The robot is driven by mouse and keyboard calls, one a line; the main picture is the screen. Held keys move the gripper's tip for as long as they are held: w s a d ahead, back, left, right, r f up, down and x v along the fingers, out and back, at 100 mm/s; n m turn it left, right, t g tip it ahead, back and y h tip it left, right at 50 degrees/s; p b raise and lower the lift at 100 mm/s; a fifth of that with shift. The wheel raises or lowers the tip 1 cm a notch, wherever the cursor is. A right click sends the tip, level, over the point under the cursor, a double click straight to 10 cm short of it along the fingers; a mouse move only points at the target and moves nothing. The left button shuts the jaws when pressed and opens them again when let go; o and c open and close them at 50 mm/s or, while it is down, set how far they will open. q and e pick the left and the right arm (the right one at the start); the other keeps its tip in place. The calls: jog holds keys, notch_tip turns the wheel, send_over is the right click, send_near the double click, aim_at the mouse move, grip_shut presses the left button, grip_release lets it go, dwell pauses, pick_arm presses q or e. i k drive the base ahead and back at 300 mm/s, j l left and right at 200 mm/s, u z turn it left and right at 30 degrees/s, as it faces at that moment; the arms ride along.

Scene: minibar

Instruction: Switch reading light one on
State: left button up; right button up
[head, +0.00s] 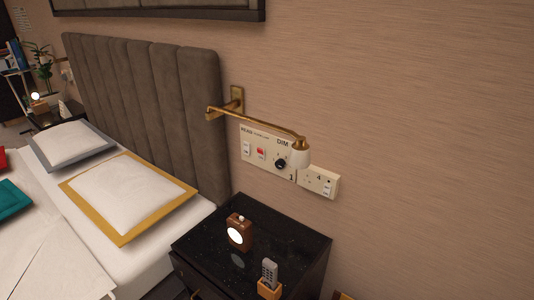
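A cream switch panel (269,170) is on the wall right of the headboard. It carries the words READ and DIM, a white rocker switch (247,148), a red switch (261,153) and a black knob (280,163). I cannot tell whether the lamp is lit, nor the switch positions. Neither of my grippers is in view.
A socket plate (318,188) is right of the panel. Below stands a black nightstand (285,230) with a wooden clock-like object (238,230) and a remote (269,271) in a holder. The bed (150,262) and padded headboard (150,95) fill the left. The right wall is bare.

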aim_at(246, 146)
jog(key=i+j, duration=0.15)
jog(key=j, duration=0.25)
jog(key=i+j, duration=0.1)
jog(key=j, duration=0.25)
jog(key=i+j, duration=0.15)
jog(key=j, duration=0.25)
jog(key=i+j, duration=0.1)
jog(key=j, duration=0.25)
jog(key=i+j, duration=0.15)
jog(key=j, duration=0.25)
jog(key=z, duration=1.8)
